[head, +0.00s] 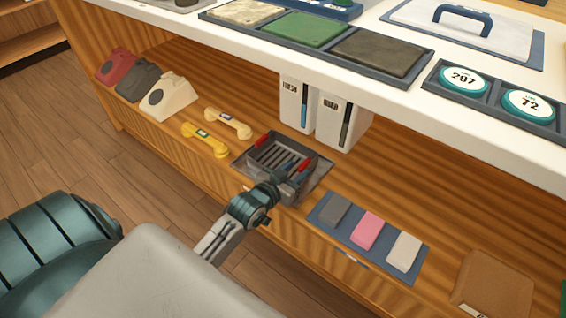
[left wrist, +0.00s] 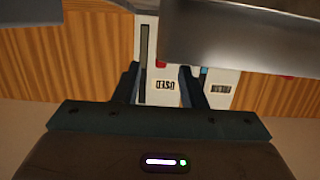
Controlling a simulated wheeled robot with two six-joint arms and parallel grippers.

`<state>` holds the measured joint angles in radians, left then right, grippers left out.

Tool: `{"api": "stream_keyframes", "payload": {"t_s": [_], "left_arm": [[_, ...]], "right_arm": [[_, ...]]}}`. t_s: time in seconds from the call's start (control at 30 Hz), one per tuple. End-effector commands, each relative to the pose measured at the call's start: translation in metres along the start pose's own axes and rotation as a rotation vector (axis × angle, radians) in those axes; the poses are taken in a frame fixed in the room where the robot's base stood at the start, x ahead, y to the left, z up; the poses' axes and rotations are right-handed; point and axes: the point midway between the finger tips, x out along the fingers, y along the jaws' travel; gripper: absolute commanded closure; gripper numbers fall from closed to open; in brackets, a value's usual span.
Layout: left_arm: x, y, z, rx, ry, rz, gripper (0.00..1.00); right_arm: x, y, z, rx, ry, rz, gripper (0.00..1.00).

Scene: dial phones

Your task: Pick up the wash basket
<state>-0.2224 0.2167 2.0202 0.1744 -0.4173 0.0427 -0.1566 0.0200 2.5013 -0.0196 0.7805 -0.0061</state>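The wash basket (head: 262,158) is a dark grey slatted basket with red grips, sitting on a dark mat (head: 322,178) on the lower shelf in the head view. My left gripper (head: 297,174) is at its near right side, overlapping the rim in the picture. In the left wrist view its two dark fingers (left wrist: 162,88) stand apart, with a white box visible between them. A grey metal surface (left wrist: 240,35), probably the basket's side, fills the upper right there. I cannot tell whether the fingers touch the basket. My right gripper is out of view.
Two white bins (head: 338,122) stand just behind the basket, under the white counter (head: 360,62). Yellow handsets (head: 205,138) and phones (head: 168,97) lie to the left. A blue tray (head: 338,228) with coloured blocks lies to the right, then a brown box (head: 493,285).

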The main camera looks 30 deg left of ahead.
Motion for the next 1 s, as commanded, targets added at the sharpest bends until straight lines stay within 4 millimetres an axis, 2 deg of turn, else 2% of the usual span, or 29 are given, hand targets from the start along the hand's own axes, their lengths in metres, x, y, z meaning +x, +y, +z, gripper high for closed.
{"api": "stream_keyframes", "payload": {"t_s": [0.4, 0.7, 0.73, 0.9, 1.0], "left_arm": [[0.048, -0.001, 0.002, 0.000, 0.002, -0.001, 0.63], [0.053, -0.001, 0.000, 0.001, 0.000, -0.001, 0.63], [0.053, -0.001, 0.000, 0.001, 0.000, -0.001, 0.65], [0.053, -0.001, 0.000, 0.001, 0.000, -0.001, 0.98], [0.053, -0.001, 0.000, 0.001, 0.000, -0.001, 1.00]], "right_arm": [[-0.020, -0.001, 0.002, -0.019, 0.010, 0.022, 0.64], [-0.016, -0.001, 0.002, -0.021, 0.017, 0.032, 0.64], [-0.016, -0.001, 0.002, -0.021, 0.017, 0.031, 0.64], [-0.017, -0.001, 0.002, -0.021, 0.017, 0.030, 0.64], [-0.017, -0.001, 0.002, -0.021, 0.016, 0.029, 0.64]]}}
